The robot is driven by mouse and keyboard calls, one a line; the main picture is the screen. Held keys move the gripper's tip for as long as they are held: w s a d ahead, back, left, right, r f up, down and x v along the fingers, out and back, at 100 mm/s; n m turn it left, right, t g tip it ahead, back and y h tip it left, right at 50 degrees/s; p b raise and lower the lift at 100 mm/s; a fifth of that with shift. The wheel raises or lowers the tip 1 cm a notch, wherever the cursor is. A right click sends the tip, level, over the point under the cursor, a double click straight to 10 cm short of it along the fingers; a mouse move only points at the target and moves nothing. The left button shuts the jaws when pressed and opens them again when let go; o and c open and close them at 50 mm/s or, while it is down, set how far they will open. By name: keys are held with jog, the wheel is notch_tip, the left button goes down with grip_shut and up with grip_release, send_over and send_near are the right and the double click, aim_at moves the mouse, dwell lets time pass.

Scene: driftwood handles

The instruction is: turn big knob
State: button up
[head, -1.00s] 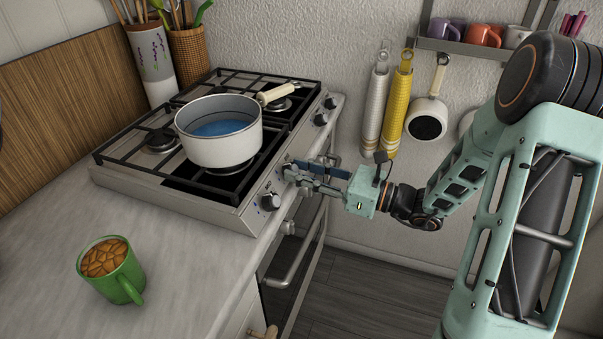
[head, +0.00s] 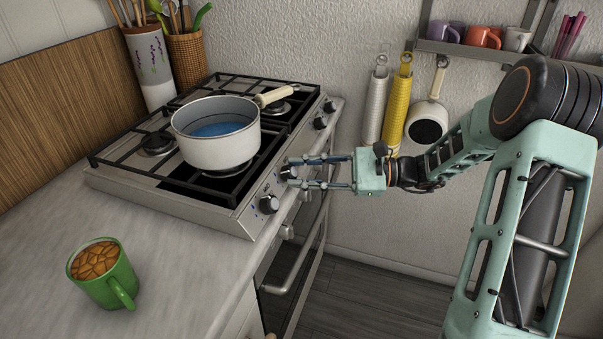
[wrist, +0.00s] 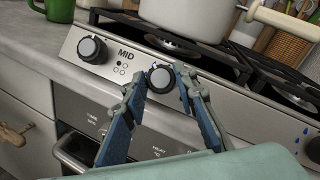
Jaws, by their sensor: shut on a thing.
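The stove's front panel carries several round black knobs with pale faces. My gripper (head: 291,173) is at one of the middle ones, the gripped knob (wrist: 161,78). In the wrist view the blue-padded fingers of my gripper (wrist: 160,84) sit on the left and right of this knob, shut on it. In the head view the fingers partly cover the knob. Another knob (head: 269,204) is nearer the front; it also shows at the left in the wrist view (wrist: 92,49), beside the word MID.
A white pot (head: 218,137) with blue contents stands on the stove grates (head: 120,173). A green mug (head: 103,276) stands on the counter (head: 185,265). An oven handle (head: 298,262) juts out below the panel. Towels and a pan hang on the back wall.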

dwell(0.3)
jog(key=o, duration=1.2)
jog(key=shift+c, duration=0.2)
jog(key=d, duration=1.2)
jog(key=shift+s+r, duration=0.35)
jog(key=shift+r, duration=0.05)
